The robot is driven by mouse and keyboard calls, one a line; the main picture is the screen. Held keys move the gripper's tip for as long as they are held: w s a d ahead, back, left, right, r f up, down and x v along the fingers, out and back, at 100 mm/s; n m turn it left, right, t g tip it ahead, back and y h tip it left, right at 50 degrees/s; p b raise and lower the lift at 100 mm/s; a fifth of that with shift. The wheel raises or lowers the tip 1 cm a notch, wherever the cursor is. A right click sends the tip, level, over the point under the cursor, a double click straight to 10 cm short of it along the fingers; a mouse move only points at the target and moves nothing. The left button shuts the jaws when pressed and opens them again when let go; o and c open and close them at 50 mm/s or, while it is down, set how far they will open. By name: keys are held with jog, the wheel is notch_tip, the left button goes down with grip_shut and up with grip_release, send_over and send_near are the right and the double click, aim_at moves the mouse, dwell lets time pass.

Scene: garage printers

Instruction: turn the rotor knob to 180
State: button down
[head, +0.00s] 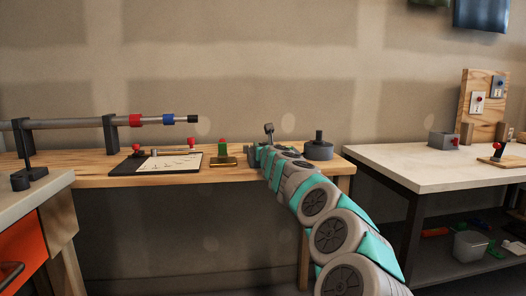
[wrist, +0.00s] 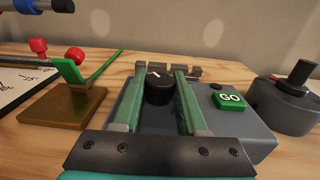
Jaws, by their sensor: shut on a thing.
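The rotor knob (wrist: 160,91) is a black round knob with a short white mark on its top, on a dark grey box (wrist: 240,128). The mark points away from me, slightly left. My gripper (wrist: 160,82) has its two green fingers on either side of the knob, shut on it. A green GO button (wrist: 229,101) sits on the box to the right of the knob. No angle scale around the knob can be made out. In the head view my arm hides the knob and most of the box.
On the wooden bench (head: 100,180), a green lever on a brass base (head: 222,160) stands close left of the box. A board with a white sheet (head: 165,163) lies further left. A pale table (head: 430,170) is at right.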

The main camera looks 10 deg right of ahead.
jog(key=h, duration=0.1)
jog(key=m+h+b, duration=0.1)
jog(key=shift+a+f+m+h, duration=0.15)
jog(key=shift+f+m+h, duration=0.05)
jog(key=shift+m+h, duration=0.1)
jog(key=m+h, duration=0.1)
jog(key=h, duration=0.1)
jog(key=m+g+h, duration=0.1)
jog(key=h, duration=0.1)
jog(key=shift+r+m+p, duration=0.2)
jog(key=shift+m+p, duration=0.1)
jog(key=m+g+h+p, duration=0.1)
jog(key=h, duration=0.1)
jog(key=m+g+h+p, duration=0.1)
jog(key=p, duration=0.1)
jog(key=shift+r+m+h, duration=0.2)
jog(key=shift+m+h, duration=0.2)
jog(key=shift+f+m+g+h+p, duration=0.1)
jog(key=shift+m+g+h+p, duration=0.95)
jog(key=shift+h, duration=0.35)
jog(key=shift+m+g+h, duration=0.4)
jog(key=shift+m+g, duration=0.05)
jog(key=shift+g, duration=0.1)
jog(key=shift+c, duration=2.2)
grip_release()
jog(key=shift+f, duration=0.1)
